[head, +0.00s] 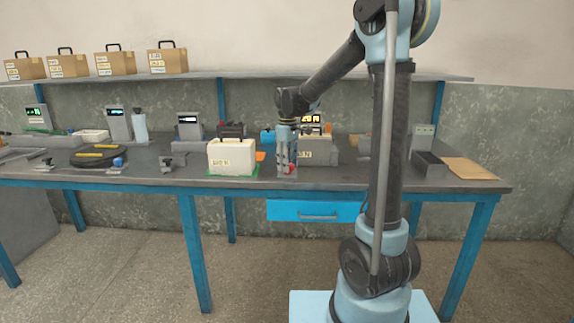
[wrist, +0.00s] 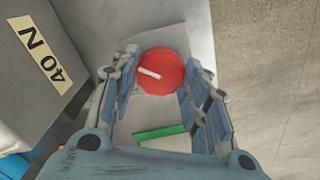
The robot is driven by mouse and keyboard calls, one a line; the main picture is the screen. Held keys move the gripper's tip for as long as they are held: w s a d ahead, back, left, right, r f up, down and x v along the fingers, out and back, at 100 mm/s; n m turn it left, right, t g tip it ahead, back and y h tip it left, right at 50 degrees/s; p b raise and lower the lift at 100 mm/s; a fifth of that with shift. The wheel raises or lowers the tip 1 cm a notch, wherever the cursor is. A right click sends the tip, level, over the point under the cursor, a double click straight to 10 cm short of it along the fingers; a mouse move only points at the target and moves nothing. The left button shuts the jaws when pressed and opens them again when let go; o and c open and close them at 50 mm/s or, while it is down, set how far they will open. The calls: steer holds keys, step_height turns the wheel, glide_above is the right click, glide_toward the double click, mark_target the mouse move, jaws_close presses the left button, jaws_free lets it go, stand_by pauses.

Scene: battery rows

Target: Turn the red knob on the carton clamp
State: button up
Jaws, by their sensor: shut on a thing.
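The red knob (wrist: 161,71) fills the middle of the wrist view, with a short white mark on its face tilted down to the right. It sits on a grey plate (wrist: 175,38) of the clamp. My gripper (wrist: 158,76) points at it with one finger on each side, shut on the knob. In the head view my gripper (head: 287,166) reaches down near the table's front edge, and only a bit of the red knob (head: 291,169) shows beside the fingers.
A pale carton (head: 231,156) on a green mat stands left of my gripper. A black turntable (head: 97,155) and several display units (head: 119,122) are farther left. The wrist view shows a green strip (wrist: 160,132) below the knob.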

steer(key=m, duration=0.7)
steer(key=shift+w, duration=0.2)
stand_by(0.4)
steer(key=o, duration=1)
steer(key=shift+o, duration=0.2)
steer(key=shift+s+r, duration=0.1)
step_height(320, 180, up, 12)
stand_by(0.5)
